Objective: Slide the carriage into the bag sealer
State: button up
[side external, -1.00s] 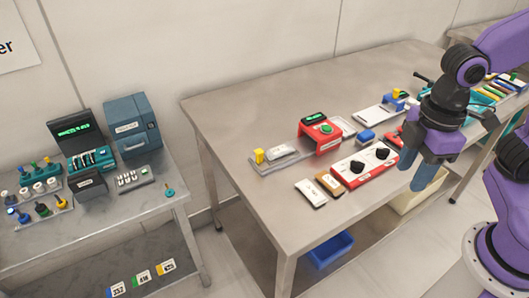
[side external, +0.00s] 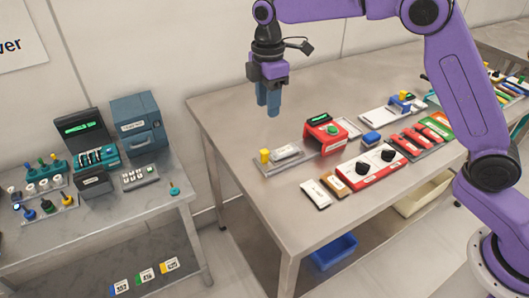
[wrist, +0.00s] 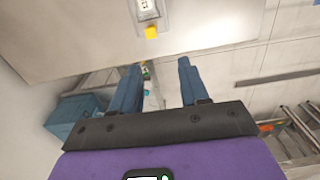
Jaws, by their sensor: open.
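The bag sealer (side external: 312,135) is a red machine with a dark display and a green button on the large metal table. The carriage (side external: 286,153) carries a white pouch and a yellow knob (side external: 264,156) at its left end. It sits on a grey base plate to the left of the sealer's body. In the wrist view the yellow knob (wrist: 151,32) and part of the carriage (wrist: 146,10) show at the top edge. My gripper (side external: 268,108), with blue fingers pointing down, is open and empty above the table, higher than the knob and apart from it.
A red box with two black knobs (side external: 367,168), a white packet (side external: 315,194) and a brown packet (side external: 335,183) lie in front of the sealer. A blue block (side external: 371,137) stands to its right. The tabletop left of the carriage is clear. Another table (side external: 150,205) with devices stands left.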

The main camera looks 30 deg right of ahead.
aim_at(264, 152)
jog(key=f, duration=0.6)
jog(key=w+f, duration=0.1)
jog(key=f, duration=0.5)
jog(key=w+f, duration=0.1)
jog(key=f, duration=0.5)
jog(key=shift+d, duration=0.1)
